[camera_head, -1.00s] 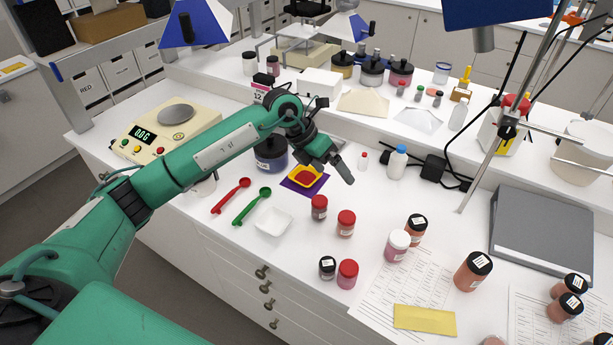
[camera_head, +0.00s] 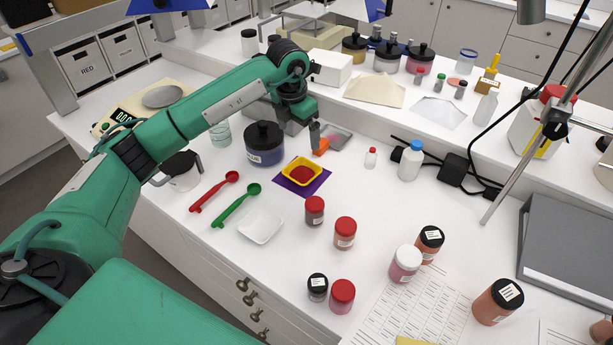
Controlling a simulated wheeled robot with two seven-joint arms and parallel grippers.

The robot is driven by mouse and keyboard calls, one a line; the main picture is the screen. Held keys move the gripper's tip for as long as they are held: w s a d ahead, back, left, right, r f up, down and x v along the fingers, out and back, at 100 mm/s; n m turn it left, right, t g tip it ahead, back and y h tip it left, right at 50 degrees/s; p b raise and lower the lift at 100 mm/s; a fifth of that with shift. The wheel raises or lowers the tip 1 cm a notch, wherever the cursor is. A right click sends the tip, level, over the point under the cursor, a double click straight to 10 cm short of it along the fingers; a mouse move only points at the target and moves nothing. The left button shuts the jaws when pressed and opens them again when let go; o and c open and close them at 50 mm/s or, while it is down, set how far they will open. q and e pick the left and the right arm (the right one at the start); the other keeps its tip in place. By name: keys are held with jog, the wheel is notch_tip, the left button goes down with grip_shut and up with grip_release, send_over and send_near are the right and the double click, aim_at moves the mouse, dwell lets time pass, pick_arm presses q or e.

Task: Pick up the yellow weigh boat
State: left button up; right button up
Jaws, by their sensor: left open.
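The yellow weigh boat (camera_head: 301,171) holds red powder and sits on a purple square mat (camera_head: 318,186) near the middle of the bench. It stands fully in view. My left gripper (camera_head: 304,132) is open and empty. In the picture it is just above and behind the boat, pointing down, apart from it. One finger shows next to a small orange item (camera_head: 322,146); the other finger is mostly hidden by the gripper's body. My right gripper is not in view.
A dark blue jar (camera_head: 264,145) stands left of the boat. Red (camera_head: 214,192) and green (camera_head: 236,205) spoons and a white weigh boat (camera_head: 261,224) lie in front. Red-lidded jars (camera_head: 315,211) stand to the right. A white bottle (camera_head: 411,161) stands further right.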

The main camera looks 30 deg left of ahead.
pick_arm(q)
jog(key=f, duration=0.1)
jog(key=p, duration=0.2)
send_over(303, 175)
jog(key=f, duration=0.9)
jog(key=shift+s+d, duration=0.1)
jog(key=shift+s, duration=0.1)
jog(key=shift+f, duration=0.2)
jog(key=f+p, duration=0.1)
jog(key=f, duration=0.1)
jog(key=f+p, duration=0.1)
jog(key=f, duration=0.1)
jog(key=shift+a+f+p, duration=0.1)
jog(key=shift+a+p, duration=0.15)
jog(key=shift+p, duration=0.05)
jog(key=shift+f, duration=0.25)
jog(key=c, duration=0.9)
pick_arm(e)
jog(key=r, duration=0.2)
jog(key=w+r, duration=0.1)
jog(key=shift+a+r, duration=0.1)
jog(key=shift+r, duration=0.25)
